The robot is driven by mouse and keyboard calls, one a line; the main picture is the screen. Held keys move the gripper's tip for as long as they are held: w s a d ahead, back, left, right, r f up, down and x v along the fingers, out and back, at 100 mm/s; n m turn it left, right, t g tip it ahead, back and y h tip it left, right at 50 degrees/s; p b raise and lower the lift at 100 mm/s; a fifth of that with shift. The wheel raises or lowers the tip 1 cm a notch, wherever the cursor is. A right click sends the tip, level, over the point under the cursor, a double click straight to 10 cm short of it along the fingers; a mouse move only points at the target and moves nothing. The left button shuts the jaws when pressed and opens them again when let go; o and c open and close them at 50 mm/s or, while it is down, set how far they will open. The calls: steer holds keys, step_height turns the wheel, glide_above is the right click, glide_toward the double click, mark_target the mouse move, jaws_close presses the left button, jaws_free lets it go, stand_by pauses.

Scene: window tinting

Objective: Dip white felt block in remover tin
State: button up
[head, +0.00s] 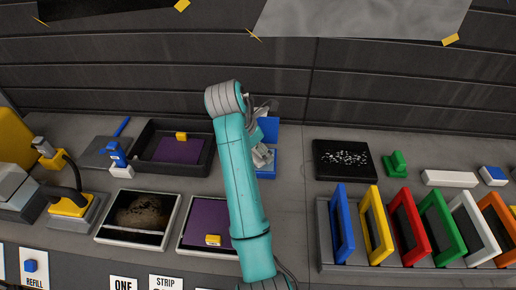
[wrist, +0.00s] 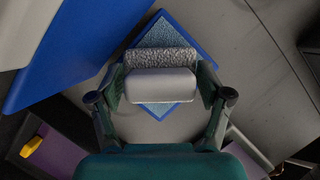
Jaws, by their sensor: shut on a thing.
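My gripper (wrist: 162,78) is shut on the white felt block (wrist: 160,86), one finger at each end. The block has a smooth white body and a speckled grey felt strip along its far side. Beneath it in the wrist view is a blue-rimmed square tin (wrist: 206,57) with a pale blue speckled surface. The block covers the tin's middle; I cannot tell whether the felt touches that surface. In the head view my gripper (head: 264,156) is partly hidden behind my arm, over the blue tin (head: 270,173).
A tall blue panel (wrist: 70,45) stands close on the left in the wrist view. A dark tray (head: 205,166) with a purple bottom is left of my arm. A black tray (head: 325,174) with white bits and a rack of coloured frames (head: 372,226) are to the right.

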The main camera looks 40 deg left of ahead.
steer(key=shift+f, duration=0.55)
stand_by(1.0)
steer(key=shift+s+r, duration=0.1)
